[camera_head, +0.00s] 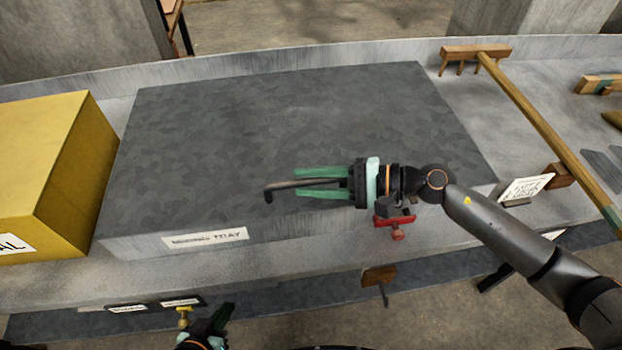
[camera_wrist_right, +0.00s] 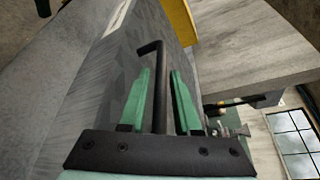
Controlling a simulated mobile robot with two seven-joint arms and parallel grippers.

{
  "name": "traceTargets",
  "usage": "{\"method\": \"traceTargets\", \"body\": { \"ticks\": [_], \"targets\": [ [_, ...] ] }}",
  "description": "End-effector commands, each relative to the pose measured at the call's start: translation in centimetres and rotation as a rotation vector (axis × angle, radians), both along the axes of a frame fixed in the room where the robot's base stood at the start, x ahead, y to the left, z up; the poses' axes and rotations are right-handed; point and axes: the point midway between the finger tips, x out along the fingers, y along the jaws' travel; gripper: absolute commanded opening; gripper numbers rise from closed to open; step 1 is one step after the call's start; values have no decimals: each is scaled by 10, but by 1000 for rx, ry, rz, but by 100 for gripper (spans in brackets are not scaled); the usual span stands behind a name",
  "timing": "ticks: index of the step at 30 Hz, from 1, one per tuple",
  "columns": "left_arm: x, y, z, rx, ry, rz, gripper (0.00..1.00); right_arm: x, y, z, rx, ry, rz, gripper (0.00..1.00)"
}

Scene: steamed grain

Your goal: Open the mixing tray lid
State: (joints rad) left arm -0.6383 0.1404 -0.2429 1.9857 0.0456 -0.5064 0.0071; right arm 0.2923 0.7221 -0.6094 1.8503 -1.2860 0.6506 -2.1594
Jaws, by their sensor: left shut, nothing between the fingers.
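The mixing tray (camera_head: 130,244) is a wide grey box with a white label on its front. Its flat dark grey lid (camera_head: 290,110) lies shut on top. A thin dark bent handle (camera_head: 284,186) runs along the lid near its front edge; its right end is hidden by my right gripper. My right gripper (camera_head: 310,184) is above the front of the lid, with its green fingers on either side of the handle and small gaps between. The handle (camera_wrist_right: 158,90) also shows between the fingers in the right wrist view. My left gripper (camera_head: 222,316) is low at the bottom edge, shut and empty, in front of the counter.
A yellow box (camera_head: 50,160) stands at the left against the tray. A wooden rake (camera_head: 530,115) lies on the counter at the right, near a white label card (camera_head: 525,187). A red clamp-like part (camera_head: 394,222) sits at the tray's front, below my right gripper.

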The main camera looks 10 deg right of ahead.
Motion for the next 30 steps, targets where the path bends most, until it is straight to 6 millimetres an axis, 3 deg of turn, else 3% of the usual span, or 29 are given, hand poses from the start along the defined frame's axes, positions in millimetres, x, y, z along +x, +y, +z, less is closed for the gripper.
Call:
{"method": "traceTargets", "body": {
  "ticks": [1, 8, 30],
  "targets": [
    [0, 0, 0, 0, -1, 0, 0, 0, 0, 0, 0, 0, 0, 25],
    [1, 0, 1, -1, -3, 2, 0, 0, 0, 0, 0, 0, 0, 0],
    [2, 0, 3, -3, -6, 1, 0, 0, 0, 0, 0, 0, 0, 0]
  ]
}}
